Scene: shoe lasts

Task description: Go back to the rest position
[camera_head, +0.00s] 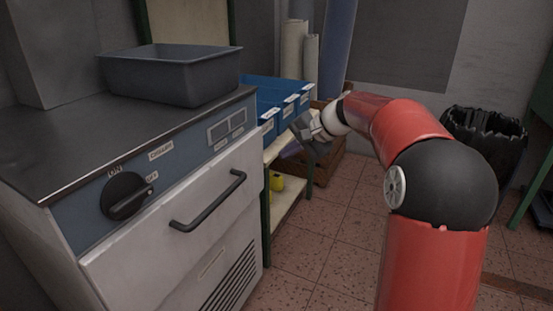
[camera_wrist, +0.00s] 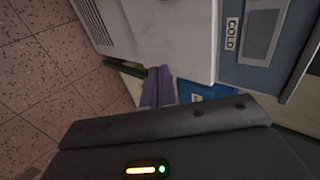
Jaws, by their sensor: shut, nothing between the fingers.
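My red arm reaches forward in the head view, and my gripper (camera_head: 293,149) is at its far end, in front of the blue bins and right of the machine. The gripper hangs in the air and looks clear of the machine. In the wrist view the purple-grey fingers (camera_wrist: 158,86) lie together with nothing held. The dark gripper body hides the lower part of that view.
A machine (camera_head: 190,230) with a handle, knob and dark tray (camera_head: 165,76) on top stands at the left. Blue bins (camera_head: 262,90) sit on a shelf behind it, above a yellow item (camera_head: 276,182). A black waste bin (camera_head: 485,140) stands right. Tiled floor (camera_head: 320,245) is open between.

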